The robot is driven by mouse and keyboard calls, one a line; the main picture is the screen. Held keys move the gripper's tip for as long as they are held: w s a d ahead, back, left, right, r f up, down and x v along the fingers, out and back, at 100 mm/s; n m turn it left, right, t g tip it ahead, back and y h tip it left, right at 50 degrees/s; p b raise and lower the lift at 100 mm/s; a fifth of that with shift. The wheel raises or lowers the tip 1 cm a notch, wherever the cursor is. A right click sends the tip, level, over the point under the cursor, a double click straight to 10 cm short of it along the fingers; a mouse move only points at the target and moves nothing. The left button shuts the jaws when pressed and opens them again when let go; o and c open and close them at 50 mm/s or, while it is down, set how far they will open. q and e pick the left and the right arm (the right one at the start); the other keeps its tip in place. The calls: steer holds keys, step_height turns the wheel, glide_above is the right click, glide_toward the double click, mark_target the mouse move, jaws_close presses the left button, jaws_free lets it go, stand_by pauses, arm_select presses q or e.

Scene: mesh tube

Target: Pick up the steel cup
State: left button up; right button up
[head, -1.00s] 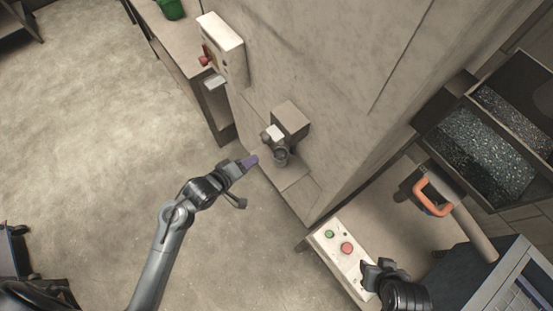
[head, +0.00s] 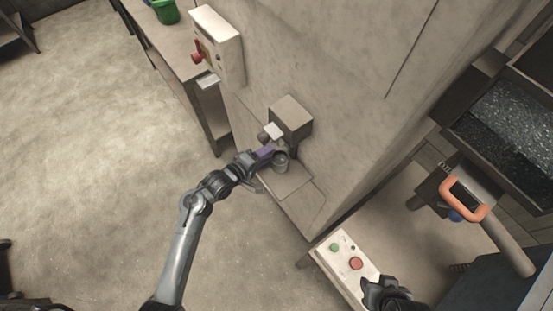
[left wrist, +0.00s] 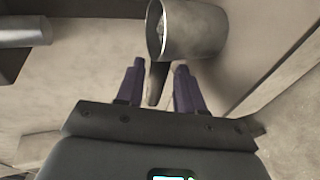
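The steel cup (head: 281,164) stands on a small ledge under a grey box-shaped fixture in the head view. It shows large in the left wrist view (left wrist: 198,32), its open mouth facing left in that picture. My left gripper (head: 270,153) is right at the cup, with purple fingers. In the left wrist view its fingers (left wrist: 159,66) are apart, and a dark strip, perhaps the cup's handle, lies between them. I cannot tell whether they touch it. My right gripper (head: 368,287) is near the button panel; its fingers are too small to judge.
The grey fixture (head: 291,118) overhangs the ledge (head: 290,187). A white box with a red lever (head: 218,44) is on the wall at upper left. A button panel (head: 342,262) is at lower right, with an orange-handled tool (head: 463,198) beyond. Open floor lies left.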

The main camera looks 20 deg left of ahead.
mark_target(279, 158)
arm_select(q)
steer(key=shift+b+x, duration=0.35)
steer(key=shift+x, duration=2.35)
jaws_close()
